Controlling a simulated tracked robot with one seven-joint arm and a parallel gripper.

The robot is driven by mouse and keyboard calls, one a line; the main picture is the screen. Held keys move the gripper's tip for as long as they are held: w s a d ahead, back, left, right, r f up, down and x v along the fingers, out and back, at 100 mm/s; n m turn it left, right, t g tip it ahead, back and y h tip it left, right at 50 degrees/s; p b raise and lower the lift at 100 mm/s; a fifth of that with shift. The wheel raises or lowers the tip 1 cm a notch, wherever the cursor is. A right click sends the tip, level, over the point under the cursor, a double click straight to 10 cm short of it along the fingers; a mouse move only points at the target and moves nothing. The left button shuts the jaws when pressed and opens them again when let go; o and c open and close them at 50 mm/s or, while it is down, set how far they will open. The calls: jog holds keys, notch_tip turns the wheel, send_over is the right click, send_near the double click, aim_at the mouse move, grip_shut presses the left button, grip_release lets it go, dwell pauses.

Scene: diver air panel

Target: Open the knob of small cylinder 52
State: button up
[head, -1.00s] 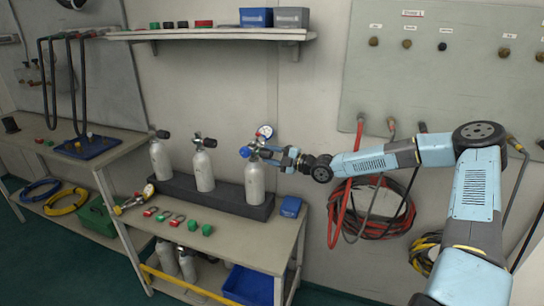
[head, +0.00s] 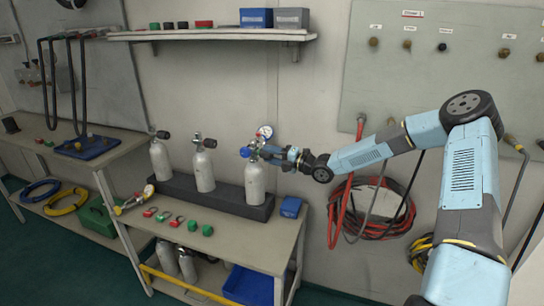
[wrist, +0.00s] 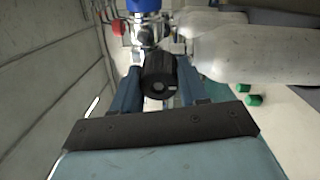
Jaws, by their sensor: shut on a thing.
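Three small grey cylinders stand in a dark rack; the right one (head: 255,183) carries a valve with a round gauge (head: 265,131) and a blue knob (head: 245,152) on its left. I cannot read any number on them. My gripper (head: 273,152) is at this cylinder's valve, reaching in from the right. In the wrist view its two fingers stand either side of a black knob (wrist: 158,80) and are shut on it. The metal valve body and blue knob (wrist: 143,5) lie just beyond. The head view hides most of the black knob.
The left cylinder (head: 160,160) and middle cylinder (head: 204,170) stand in the same rack (head: 225,197). A blue box (head: 290,207) lies on the bench to the right. Green and red pieces lie in front. A shelf (head: 215,34) runs above; hoses (head: 370,210) hang on the wall behind my arm.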

jog(key=shift+f, duration=0.2)
jog(key=o, duration=0.7)
jog(key=shift+o, duration=0.4)
jog(key=shift+r, duration=0.1)
jog(key=v, duration=1.3)
jog(key=shift+d, duration=0.35)
jog(key=shift+s, duration=0.1)
